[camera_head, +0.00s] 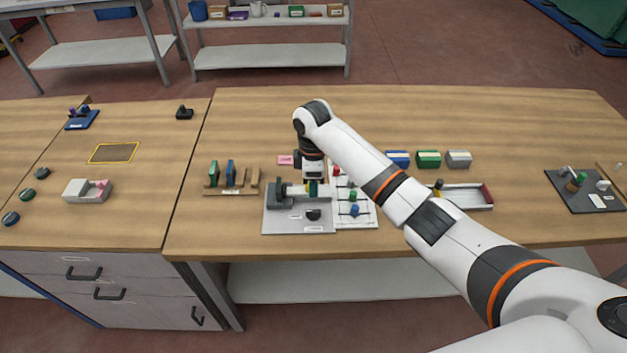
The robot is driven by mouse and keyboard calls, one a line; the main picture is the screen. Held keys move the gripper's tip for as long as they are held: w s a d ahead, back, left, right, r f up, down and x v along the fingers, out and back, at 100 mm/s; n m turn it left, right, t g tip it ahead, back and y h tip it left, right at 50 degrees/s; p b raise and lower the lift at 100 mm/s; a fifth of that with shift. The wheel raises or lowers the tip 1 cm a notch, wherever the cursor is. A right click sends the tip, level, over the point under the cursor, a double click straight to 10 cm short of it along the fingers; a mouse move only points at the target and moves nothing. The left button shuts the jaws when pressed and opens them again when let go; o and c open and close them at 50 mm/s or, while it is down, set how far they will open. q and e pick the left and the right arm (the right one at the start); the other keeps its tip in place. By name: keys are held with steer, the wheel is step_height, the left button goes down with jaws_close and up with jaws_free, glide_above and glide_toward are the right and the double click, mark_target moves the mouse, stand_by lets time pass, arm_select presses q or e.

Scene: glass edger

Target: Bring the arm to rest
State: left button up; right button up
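My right arm reaches in from the lower right across the workbench (520,110). Its wrist bends down, and my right gripper (313,188) points down at a grey fixture on a metal base plate (285,222). The gripper is too small in view to tell open from shut. My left gripper is not in view.
A white board (368,216) with coloured knobs lies right of the fixture. A wooden rack (231,190) stands left. Blue, green (428,159) and grey boxes stand behind my forearm. A white tray (470,197) and a dark plate (590,203) lie further right. The bench's back is clear.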

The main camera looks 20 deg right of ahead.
steer(key=shift+r, duration=0.7)
